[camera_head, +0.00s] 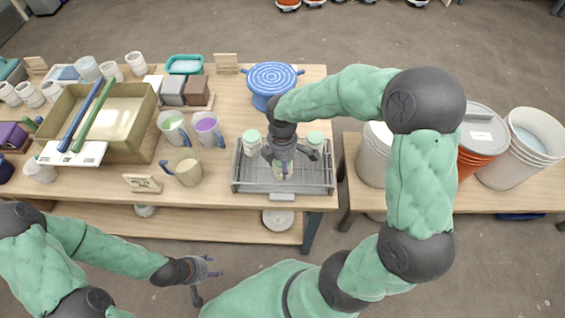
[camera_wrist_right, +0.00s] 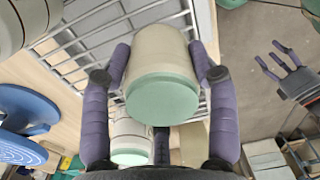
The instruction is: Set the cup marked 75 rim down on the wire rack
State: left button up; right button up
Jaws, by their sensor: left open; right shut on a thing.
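My right gripper (camera_head: 287,163) is over the wire rack (camera_head: 240,184), shut on a pale cup (camera_head: 279,174). In the right wrist view the cup (camera_wrist_right: 160,58) sits between the purple fingers, its mint-green base (camera_wrist_right: 162,99) towards my wrist and its rim pointing away towards the rack wires. No number on it can be read. I cannot tell whether its rim touches the wires. Two other cups with mint-green bases up stand on the rack, one at the left (camera_head: 252,138) and one at the right (camera_head: 315,139). My left gripper (camera_head: 207,282) is open and empty in front of the table.
A blue striped stand (camera_head: 272,76) is behind the rack. Mugs (camera_head: 206,128) and a beige jug (camera_head: 187,170) stand left of it, with a large basin (camera_head: 125,105) farther left. Buckets (camera_head: 531,134) stand on the right-hand table. A small sign (camera_head: 142,183) is near the front edge.

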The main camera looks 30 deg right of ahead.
jog(key=o, duration=1.5)
jog(key=r, duration=1.2)
jog(key=shift+w, duration=0.2)
jog(key=shift+f, duration=0.1)
